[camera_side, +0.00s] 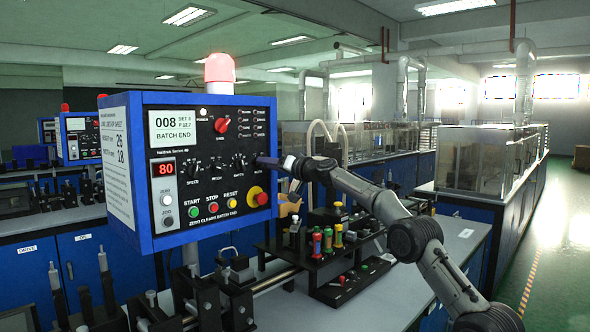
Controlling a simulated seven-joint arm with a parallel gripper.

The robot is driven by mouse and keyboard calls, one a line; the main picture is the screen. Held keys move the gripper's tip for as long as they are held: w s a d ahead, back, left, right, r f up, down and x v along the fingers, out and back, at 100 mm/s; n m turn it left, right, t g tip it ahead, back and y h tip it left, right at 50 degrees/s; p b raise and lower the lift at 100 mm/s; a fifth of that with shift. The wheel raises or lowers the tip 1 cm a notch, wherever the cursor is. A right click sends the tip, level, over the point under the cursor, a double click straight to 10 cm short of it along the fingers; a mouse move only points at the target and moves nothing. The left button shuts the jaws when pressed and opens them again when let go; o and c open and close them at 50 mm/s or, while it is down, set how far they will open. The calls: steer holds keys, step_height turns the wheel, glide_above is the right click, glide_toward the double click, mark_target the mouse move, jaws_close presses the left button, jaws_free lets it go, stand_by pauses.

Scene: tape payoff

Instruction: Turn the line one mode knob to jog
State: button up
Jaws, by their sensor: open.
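The blue control box (190,240) stands at left centre with a black front panel. A red pointer knob (221,125) sits in its upper part, and a row of black knobs (215,163) runs across the middle. The lettering is too small to tell which knob is the mode knob. My gripper (262,161) reaches in from the right at the height of the black knobs, with its tips over the panel's right edge. It is open, seen edge-on, and hides the right end of the row. Whether it touches a knob cannot be told.
Below the row are green, red and yellow buttons (212,205) and a red emergency stop (261,198). The display (173,126) reads 008 BATCH END. A lit red beacon (219,68) tops the box. A rack of coloured-handled tools (328,240) stands below my arm.

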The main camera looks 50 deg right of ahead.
steer(key=s, duration=1.2)
steer(key=shift+s, duration=0.35)
stand_by(0.5)
